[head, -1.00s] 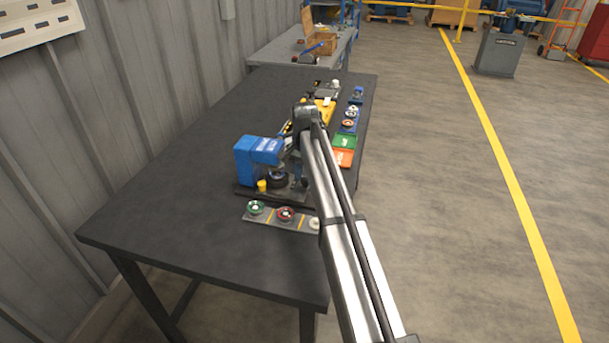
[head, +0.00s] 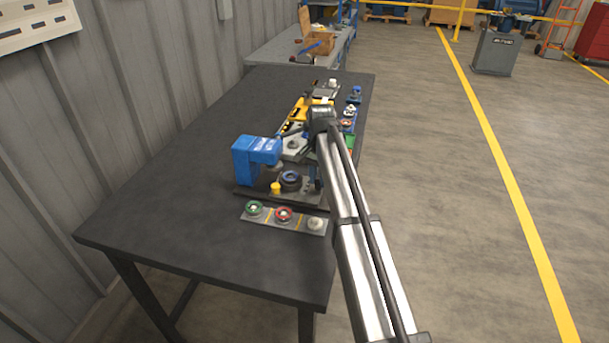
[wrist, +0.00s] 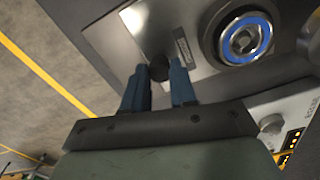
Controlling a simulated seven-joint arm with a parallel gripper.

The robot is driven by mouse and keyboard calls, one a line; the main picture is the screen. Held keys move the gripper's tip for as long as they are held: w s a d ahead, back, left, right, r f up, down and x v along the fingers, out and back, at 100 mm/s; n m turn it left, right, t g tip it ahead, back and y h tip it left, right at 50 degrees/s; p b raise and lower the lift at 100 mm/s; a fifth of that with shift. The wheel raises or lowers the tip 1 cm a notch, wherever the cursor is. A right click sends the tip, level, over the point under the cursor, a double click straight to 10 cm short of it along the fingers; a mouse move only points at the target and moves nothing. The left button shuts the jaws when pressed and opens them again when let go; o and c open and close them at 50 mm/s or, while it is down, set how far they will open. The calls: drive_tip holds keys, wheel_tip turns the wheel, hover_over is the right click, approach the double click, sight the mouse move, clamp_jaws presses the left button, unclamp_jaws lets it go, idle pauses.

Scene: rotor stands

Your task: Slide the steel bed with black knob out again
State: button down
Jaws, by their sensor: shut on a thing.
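The steel bed (wrist: 128,48) is a flat bright plate in the wrist view, with a small label beside its black knob (wrist: 158,67). My gripper (wrist: 159,70) has its two blue fingers shut on the knob. A dark round rotor with a blue ring (wrist: 245,38) sits on the bed. In the head view the rotor (head: 290,181) is just right of the blue press (head: 255,155), no longer under its head. My arm and its parts hide most of the bed and the knob there.
A yellow knob (head: 276,188) stands by the press base. A grey strip (head: 268,222) at the front holds a green, a red and a pale rotor. Small coloured trays and parts lie behind my arm. The left of the dark table (head: 165,210) is clear.

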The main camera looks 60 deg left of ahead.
drive_tip(key=w+d, duration=0.4)
drive_tip(key=shift+w+d, duration=0.15)
drive_tip(key=c, duration=0.9)
unclamp_jaws()
wheel_tip(320, 180, up, 14)
drive_tip(key=shift+f, duration=0.15)
